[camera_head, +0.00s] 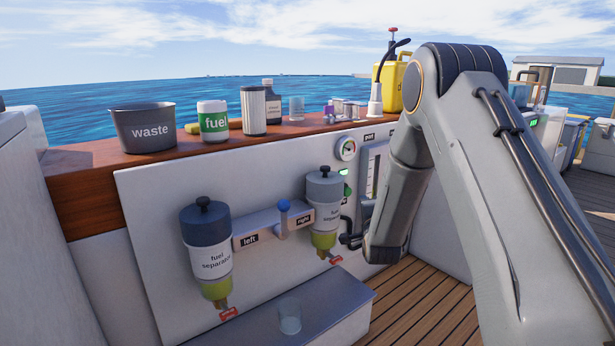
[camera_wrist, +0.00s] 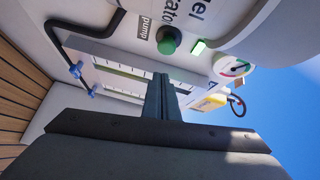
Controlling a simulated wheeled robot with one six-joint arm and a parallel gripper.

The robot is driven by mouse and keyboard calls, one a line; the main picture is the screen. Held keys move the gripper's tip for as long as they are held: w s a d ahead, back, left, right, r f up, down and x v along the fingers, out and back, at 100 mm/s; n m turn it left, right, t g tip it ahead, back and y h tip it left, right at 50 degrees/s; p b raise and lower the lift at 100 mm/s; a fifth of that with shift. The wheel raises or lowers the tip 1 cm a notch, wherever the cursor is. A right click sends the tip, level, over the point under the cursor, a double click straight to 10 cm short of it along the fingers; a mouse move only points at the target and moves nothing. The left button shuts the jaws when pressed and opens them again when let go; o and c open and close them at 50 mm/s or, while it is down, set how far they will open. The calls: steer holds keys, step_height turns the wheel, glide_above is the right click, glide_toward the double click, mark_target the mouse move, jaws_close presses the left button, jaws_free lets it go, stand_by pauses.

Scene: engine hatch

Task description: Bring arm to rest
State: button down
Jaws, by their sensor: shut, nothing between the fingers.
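My arm reaches down from the right in the head view and ends low beside the right fuel separator (camera_head: 324,215). My gripper (camera_wrist: 166,82) shows in the wrist view as two dark fingers close together, shut and empty. They point toward the panel with the green pump button (camera_wrist: 168,40) and a level gauge strip (camera_wrist: 120,66). The fingers appear apart from the panel, though the exact gap is hard to tell. In the head view the arm hides part of the panel, and the fingers cannot be clearly made out.
The left fuel separator (camera_head: 206,255) and a blue-knobbed lever (camera_head: 284,220) are on the white panel. A clear cup (camera_head: 289,316) sits on the grey step below. Deck planks (camera_head: 425,300) are clear.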

steer(key=s+f+n+g, duration=0.1)
steer(key=s+n+g, duration=0.65)
steer(key=s, duration=1.25)
steer(key=s+f+n+g, duration=0.1)
steer(key=s+n+g, duration=0.7)
steer(key=s, duration=1.3)
steer(key=s+a+r+n+g+y, duration=0.1)
steer(key=s+a+r+n, duration=0.3)
steer(key=s+a, duration=0.6)
steer(key=s+a+r+n+g+y, duration=0.1)
steer(key=s+a+r+n, duration=0.3)
steer(key=s+a, duration=0.5)
steer(key=d+r+m+p, duration=0.2)
steer(key=d+r+p, duration=0.4)
steer(key=r+p, duration=0.3)
steer(key=w+d+r+m+h+p, duration=0.1)
steer(key=d+r+m+p, duration=0.1)
steer(key=d+r+p, duration=0.4)
steer(key=w+d+r+m+p, duration=0.1)
steer(key=d+r+m+p, duration=0.2)
steer(key=r+p, duration=1.1)
steer(key=d+p, duration=0.3)
steer(key=p, duration=0.6)
steer(key=shift+d, duration=0.25)
